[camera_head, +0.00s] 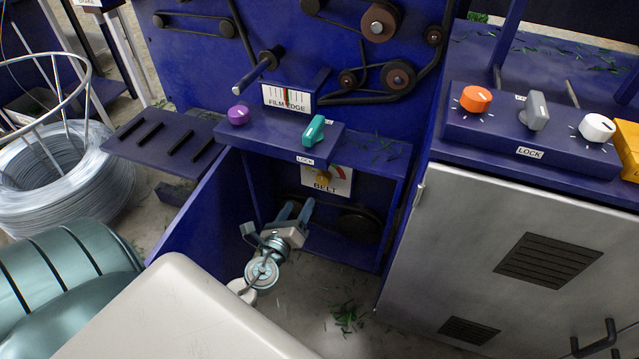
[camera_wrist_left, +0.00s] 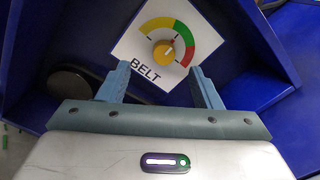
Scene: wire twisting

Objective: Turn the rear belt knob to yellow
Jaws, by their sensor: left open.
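The belt knob (camera_head: 322,178) is a small yellow-orange knob on a white dial plate marked BELT (camera_head: 340,181), inside the recess of the blue machine. In the left wrist view the knob (camera_wrist_left: 163,51) sits on a dial arc of yellow, green and red. Its small mark seems to point up and right, towards the green side; the exact setting is hard to tell. My left gripper (camera_head: 298,208) is open and empty, in front of and below the dial. In the left wrist view its fingers (camera_wrist_left: 160,70) stand apart on either side of the knob's line, not touching it. My right gripper is not in view.
A ledge above the recess carries a purple knob (camera_head: 238,115) and a teal LOCK knob (camera_head: 314,131). Blue side walls flank the recess, and a dark pulley (camera_head: 358,224) sits low inside. A wire coil (camera_head: 110,185) stands at left. A grey cabinet (camera_head: 500,270) stands at right.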

